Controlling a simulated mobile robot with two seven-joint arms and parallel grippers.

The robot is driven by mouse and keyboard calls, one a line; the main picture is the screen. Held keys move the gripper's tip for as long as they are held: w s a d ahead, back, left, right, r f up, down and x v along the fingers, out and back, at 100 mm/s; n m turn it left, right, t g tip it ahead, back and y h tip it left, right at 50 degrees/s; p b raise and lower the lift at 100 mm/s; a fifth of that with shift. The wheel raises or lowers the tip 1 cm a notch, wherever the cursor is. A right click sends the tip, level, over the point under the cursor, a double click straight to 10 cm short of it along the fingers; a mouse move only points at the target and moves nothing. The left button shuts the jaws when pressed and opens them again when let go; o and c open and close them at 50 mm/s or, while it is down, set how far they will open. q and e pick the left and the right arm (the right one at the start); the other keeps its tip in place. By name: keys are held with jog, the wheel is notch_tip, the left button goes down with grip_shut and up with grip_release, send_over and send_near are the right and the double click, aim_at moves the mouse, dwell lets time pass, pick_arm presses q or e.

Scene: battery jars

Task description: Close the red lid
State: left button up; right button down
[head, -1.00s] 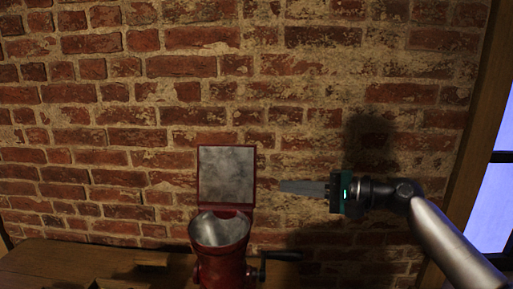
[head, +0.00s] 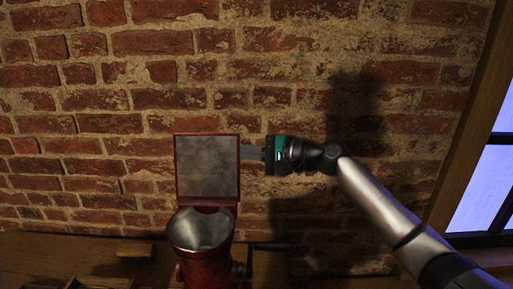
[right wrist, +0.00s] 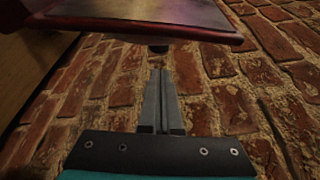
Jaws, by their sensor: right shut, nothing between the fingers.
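The red lid (head: 207,166) stands upright and open in the head view, its grey inner face toward me. It is at the back of the red jar (head: 205,262), whose round metal-lined mouth (head: 201,230) is uncovered. My right gripper (head: 243,153) is at the lid's right edge, with its fingertips partly hidden behind the lid. In the right wrist view the shut, empty fingers (right wrist: 158,75) point toward the lid's red edge (right wrist: 150,30). I cannot tell whether they touch it. My left gripper is not in view.
A dark crank handle (head: 268,246) sticks out at the jar's right side. A brick wall (head: 90,120) stands close behind. A wooden block (head: 135,250) lies on the wooden table (head: 50,248) to the left. A window (head: 490,190) is at the right.

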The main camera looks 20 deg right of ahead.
aim_at(233, 155)
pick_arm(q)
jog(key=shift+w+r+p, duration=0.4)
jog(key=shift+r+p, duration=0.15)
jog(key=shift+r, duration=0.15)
pick_arm(e)
jog(key=shift+s+a+r, duration=0.15)
jog(key=shift+s+r, duration=0.05)
jog(key=shift+s, duration=0.4)
jog(key=shift+s+a+r, duration=0.15)
jog(key=shift+s+a, duration=0.05)
jog(key=shift+s, duration=0.4)
jog(key=shift+s+a+r, duration=0.15)
jog(key=shift+s+r, duration=0.05)
jog(key=shift+s, duration=0.4)
